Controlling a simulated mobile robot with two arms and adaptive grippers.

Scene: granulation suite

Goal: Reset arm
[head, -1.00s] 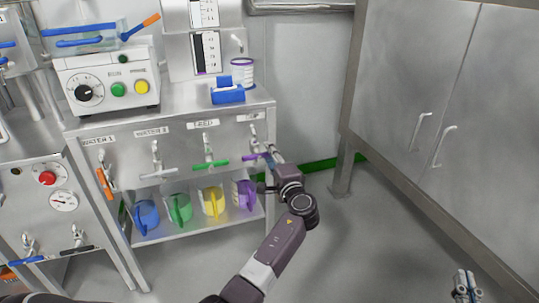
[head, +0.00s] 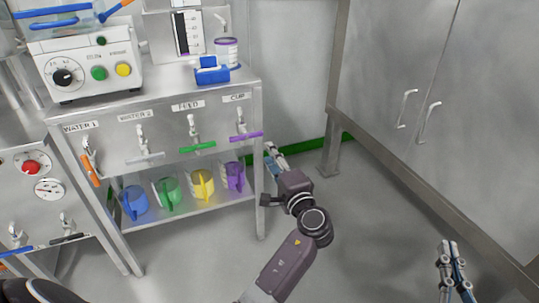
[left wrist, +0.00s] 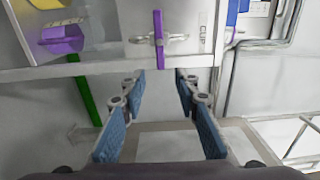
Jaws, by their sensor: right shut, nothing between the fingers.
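My left gripper (head: 272,150) is in the air just right of the bench's right front corner, below and right of the purple valve handle (head: 246,137). In the left wrist view its blue finger pads stand apart with nothing between them (left wrist: 162,82), so it is open. The purple handle (left wrist: 158,40) shows beyond the fingers, apart from them. My right gripper (head: 453,262) is at the lower right over the floor, shut and empty.
The steel bench (head: 200,95) has several labelled taps. Blue, green, yellow and purple jugs (head: 234,178) stand on its lower shelf. A steel cabinet (head: 390,60) is at right. Floor between bench and cabinet (head: 350,205) is clear.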

